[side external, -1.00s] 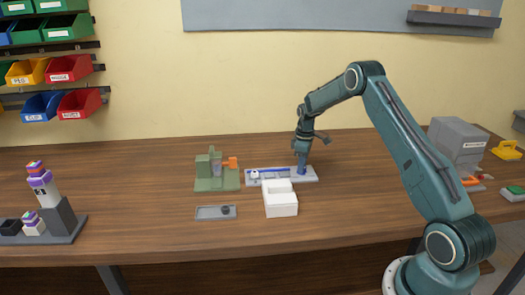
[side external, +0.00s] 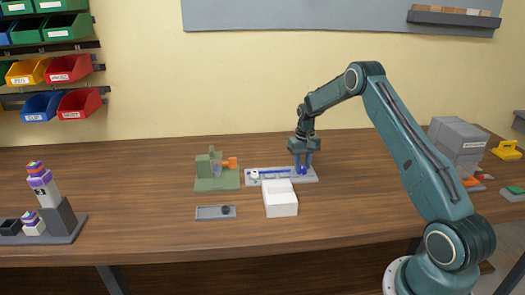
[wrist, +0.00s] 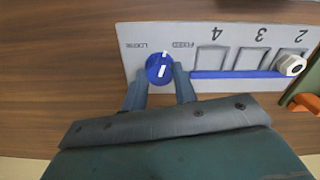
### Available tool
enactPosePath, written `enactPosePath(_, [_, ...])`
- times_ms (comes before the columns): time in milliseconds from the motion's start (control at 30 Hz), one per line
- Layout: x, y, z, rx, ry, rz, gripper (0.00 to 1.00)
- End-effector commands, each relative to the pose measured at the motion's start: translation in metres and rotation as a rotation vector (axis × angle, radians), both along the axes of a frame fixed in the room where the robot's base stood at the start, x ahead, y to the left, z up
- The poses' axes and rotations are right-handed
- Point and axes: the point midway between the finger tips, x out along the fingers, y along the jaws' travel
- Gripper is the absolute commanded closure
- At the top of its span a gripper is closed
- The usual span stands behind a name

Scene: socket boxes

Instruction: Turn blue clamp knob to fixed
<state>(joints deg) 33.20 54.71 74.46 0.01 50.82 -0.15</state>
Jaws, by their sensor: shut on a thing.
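The blue clamp knob (wrist: 158,68) is round with a white line across it. The line runs nearly up and down in the wrist view, between two small printed labels that are hard to read. The knob sits on the end of a grey socket box (wrist: 136,38) with numbered square sockets and a blue bar (wrist: 238,74). My gripper (wrist: 161,84) is shut on the knob, with one finger at each side. In the side external view my gripper (side external: 304,170) points straight down at the right end of the box (side external: 312,178).
A white nut-like piece (wrist: 291,65) sits at socket 2. A white open box (side external: 281,205) stands close in front of the socket box. A green fixture with an orange part (side external: 217,184) stands to the left, and a grey tray (side external: 204,213) lies in front of it.

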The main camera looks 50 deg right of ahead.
Motion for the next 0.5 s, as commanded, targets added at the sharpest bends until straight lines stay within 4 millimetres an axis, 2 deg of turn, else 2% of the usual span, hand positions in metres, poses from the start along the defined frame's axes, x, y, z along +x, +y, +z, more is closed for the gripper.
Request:
enactPosePath(300, [-0.0007, 0.0004, 0.0003, 0.002, 0.002, -0.280, 0.95])
enactPosePath(500, [-0.0007, 0.0004, 0.0003, 0.002, 0.002, -0.403, 0.95])
